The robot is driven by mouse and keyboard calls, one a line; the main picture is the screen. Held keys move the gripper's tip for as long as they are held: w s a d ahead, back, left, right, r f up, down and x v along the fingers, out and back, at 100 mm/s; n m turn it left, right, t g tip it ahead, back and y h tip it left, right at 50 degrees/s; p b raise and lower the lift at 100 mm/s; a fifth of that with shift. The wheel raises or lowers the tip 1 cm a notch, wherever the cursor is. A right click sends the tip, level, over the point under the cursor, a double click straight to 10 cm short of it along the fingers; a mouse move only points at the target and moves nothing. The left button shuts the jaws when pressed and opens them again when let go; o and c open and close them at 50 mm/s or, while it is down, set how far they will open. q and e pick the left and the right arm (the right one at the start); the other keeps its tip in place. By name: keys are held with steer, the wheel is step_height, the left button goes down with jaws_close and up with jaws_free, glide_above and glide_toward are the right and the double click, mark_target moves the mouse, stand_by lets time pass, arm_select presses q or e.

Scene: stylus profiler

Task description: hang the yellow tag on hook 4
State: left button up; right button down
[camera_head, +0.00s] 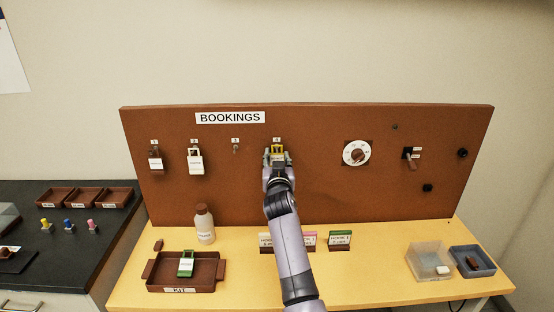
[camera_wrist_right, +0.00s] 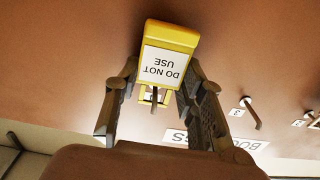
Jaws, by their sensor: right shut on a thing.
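The yellow tag (camera_head: 277,149) is at hook 4's place on the brown board, under the small white number label (camera_head: 277,140). In the right wrist view the tag (camera_wrist_right: 172,36) shows upside down, with a white "DO NOT USE" label. My right gripper (camera_head: 278,158) is shut on the tag, a finger on each side of it in the wrist view (camera_wrist_right: 160,75). Hook 4 (camera_wrist_right: 154,100) shows as a thin peg at the tag's yellow loop. I cannot tell whether the peg passes through the loop. My left gripper is not in view.
Hooks 1 and 2 hold white tags (camera_head: 155,164) (camera_head: 195,160). Hook 3 (camera_head: 236,147) is bare. A dial (camera_head: 356,153) and a switch (camera_head: 411,160) sit to the right on the board. A bottle (camera_head: 204,226), kit tray (camera_head: 160,283) and clear bin (camera_head: 428,261) stand on the yellow table.

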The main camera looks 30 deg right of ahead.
mark_target(277, 157)
steer(key=shift+f, duration=0.2)
steer(key=c, duration=1)
jaws_free()
steer(key=shift+o, duration=0.2)
steer(key=shift+c, duration=0.4)
steer(key=shift+s+a, duration=0.25)
steer(key=shift+s, duration=0.05)
steer(key=p+v, duration=0.1)
steer(key=v, duration=0.2)
steer(key=shift+s+a+p, duration=0.1)
steer(key=shift+s+p, duration=0.05)
steer(key=shift+p, duration=0.15)
steer(key=shift+p+v, duration=0.5)
steer(key=shift+v, duration=1.5)
